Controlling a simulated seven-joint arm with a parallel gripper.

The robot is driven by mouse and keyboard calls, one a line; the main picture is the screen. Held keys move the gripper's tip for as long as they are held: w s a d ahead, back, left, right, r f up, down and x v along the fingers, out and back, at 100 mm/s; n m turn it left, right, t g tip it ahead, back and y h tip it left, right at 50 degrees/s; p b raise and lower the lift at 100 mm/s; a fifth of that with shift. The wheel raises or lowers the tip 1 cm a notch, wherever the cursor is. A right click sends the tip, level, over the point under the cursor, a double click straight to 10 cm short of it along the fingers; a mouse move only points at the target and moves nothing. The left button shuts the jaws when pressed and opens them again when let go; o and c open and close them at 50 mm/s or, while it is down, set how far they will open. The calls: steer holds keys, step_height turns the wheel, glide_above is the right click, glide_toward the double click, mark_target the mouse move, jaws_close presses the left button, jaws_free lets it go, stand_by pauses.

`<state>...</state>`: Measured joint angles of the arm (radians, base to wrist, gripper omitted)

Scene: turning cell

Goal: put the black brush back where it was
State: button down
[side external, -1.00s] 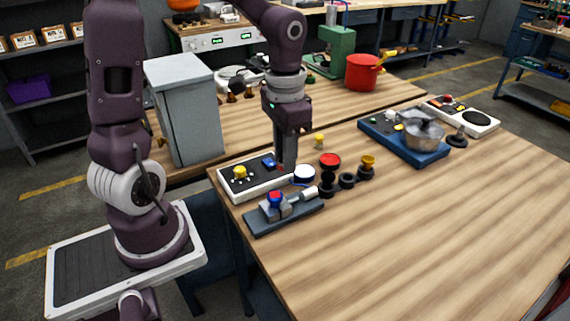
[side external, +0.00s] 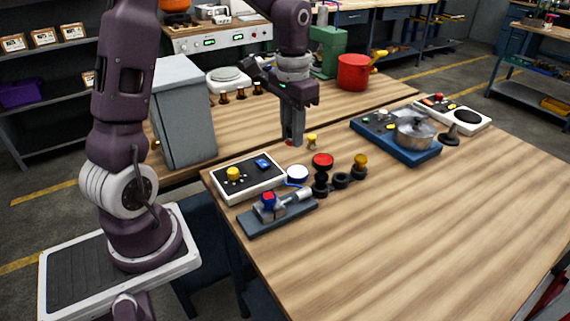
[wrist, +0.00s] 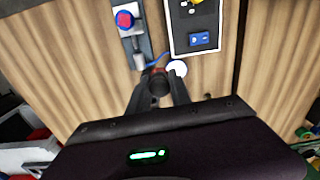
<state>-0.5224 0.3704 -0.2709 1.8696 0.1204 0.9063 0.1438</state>
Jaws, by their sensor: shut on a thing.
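My gripper (side external: 291,141) points down above the table, just behind the row of small parts near the white-framed panel. In the wrist view, its fingers (wrist: 160,88) are closed around a dark, round-ended object (wrist: 159,84), which looks like the black brush. The fingers and the viewing angle hide most of it. A small red patch shows at the fingertips in both views; I cannot tell whether it belongs to the held thing. The held thing appears to be above the tabletop, though the exact gap is unclear.
A small yellow part (side external: 311,139) is beside the fingers. A blue tray with a pot (side external: 414,132) is farther right. The front right table is clear.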

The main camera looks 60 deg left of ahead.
steer(key=n, duration=0.2)
glide_above(290, 157)
step_height(290, 157, down, 4)
step_height(290, 157, down, 10)
steer(key=shift+f, duration=0.25)
steer(key=shift+d+f, duration=0.1)
steer(key=shift+f, duration=0.1)
steer(key=c, duration=1.2)
jaws_free()
steer(key=shift+o, duration=0.2)
steer(key=shift+r, duration=0.1)
